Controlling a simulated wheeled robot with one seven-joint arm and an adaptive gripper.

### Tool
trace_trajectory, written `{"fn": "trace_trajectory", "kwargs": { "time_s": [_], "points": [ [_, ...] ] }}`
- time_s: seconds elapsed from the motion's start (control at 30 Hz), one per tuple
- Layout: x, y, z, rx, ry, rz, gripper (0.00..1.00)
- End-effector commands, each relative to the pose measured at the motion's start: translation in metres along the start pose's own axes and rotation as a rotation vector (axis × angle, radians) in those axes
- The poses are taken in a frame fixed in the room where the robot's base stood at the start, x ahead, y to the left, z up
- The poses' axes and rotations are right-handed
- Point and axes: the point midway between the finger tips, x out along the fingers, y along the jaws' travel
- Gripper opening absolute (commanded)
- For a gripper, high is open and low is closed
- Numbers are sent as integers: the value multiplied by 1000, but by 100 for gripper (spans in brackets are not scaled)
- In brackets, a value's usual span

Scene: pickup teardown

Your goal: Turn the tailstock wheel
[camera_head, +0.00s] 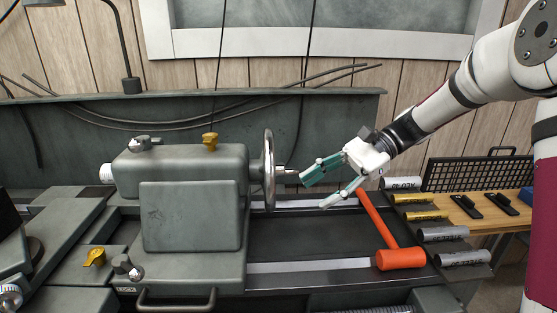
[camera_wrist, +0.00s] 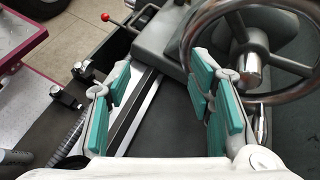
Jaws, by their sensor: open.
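The tailstock wheel (camera_head: 268,170) is a metal handwheel standing upright at the right end of the grey-green tailstock (camera_head: 190,215). In the wrist view, the wheel (camera_wrist: 290,97) fills the upper right, with its spokes and hub showing. My gripper (camera_head: 312,193) is open just right of the wheel, with its teal-padded fingers pointing left towards it. In the wrist view, my gripper (camera_wrist: 161,76) has its fingers spread with nothing held between them. The right finger overlaps and hides part of the rim; I cannot tell whether they touch.
An orange mallet (camera_head: 400,259) lies on the lathe bed below and right of my gripper. Several labelled cylinders (camera_head: 443,233) lie at the right, beside a wooden table (camera_head: 470,219) with black items. A backsplash (camera_head: 330,130) with hanging cables stands behind. The bed between the wheel and mallet is clear.

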Motion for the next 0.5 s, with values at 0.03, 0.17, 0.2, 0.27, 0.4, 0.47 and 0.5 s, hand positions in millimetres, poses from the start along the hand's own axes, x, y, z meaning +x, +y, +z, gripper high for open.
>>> {"fn": "trace_trajectory", "kwargs": {
  "time_s": [0.03,0.17,0.2,0.27,0.4,0.47,0.5],
  "points": [
    [-9,-9,-6,40,-51,-42,48],
    [-28,-31,-25,133,-183,-153,48],
    [-34,-36,-32,159,-223,-184,48],
    [-42,-43,-40,192,-277,-230,48],
    [-58,-52,-58,247,-372,-308,48],
    [-62,-54,-62,260,-397,-328,48],
    [-64,-55,-64,266,-408,-338,48]
  ]
}}
